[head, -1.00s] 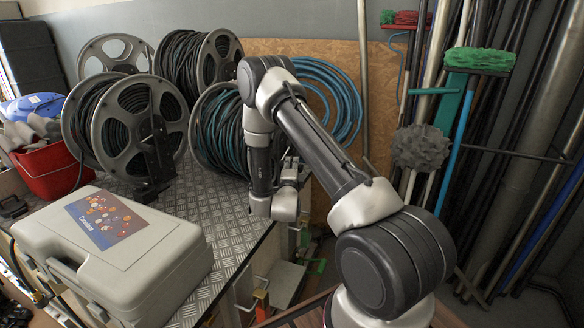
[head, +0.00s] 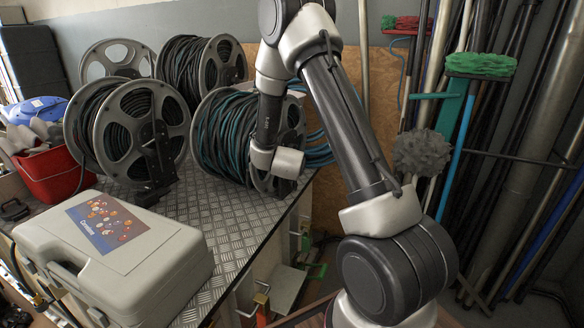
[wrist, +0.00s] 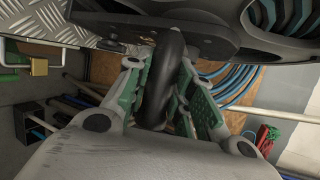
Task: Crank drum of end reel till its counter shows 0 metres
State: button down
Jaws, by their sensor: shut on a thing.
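The end reel (head: 222,138) stands at the right end of the metal-plated bench, wound with dark and teal hose. My arm covers part of its right flange. In the wrist view a dark flange or crank arm (wrist: 215,38) crosses the top, and a black handle (wrist: 158,88) sticks out from it. My gripper (wrist: 172,97) has its green-padded fingers on both sides of this handle, shut on it. In the head view the fingers are hidden behind my wrist, in front of the reel. The counter and its reading cannot be made out in either view.
Other reels stand to the left, the nearest a black-hose reel (head: 125,130). A grey case (head: 112,250) lies at the bench front, with a red bucket (head: 52,172) behind it. Brooms and poles (head: 470,130) lean at the right. A blue hose coil (wrist: 240,85) is behind the bench.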

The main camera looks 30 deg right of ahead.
jog(key=shift+w+d+r+m+g+y, duration=0.15)
jog(key=shift+r+m+g+y, duration=0.25)
jog(key=shift+r+g+y, duration=0.65)
jog(key=shift+w+d+r+t, duration=0.1)
jog(key=shift+d+r+t, duration=0.1)
jog(key=shift+r, duration=0.35)
jog(key=shift+w+d+r+t, duration=0.1)
jog(key=shift+d+r, duration=0.05)
jog(key=shift+r, duration=0.4)
jog(key=c, duration=1.2)
grip_release()
jog(key=shift+h, duration=0.25)
jog(key=shift+s, duration=0.1)
jog(key=v, duration=1.2)
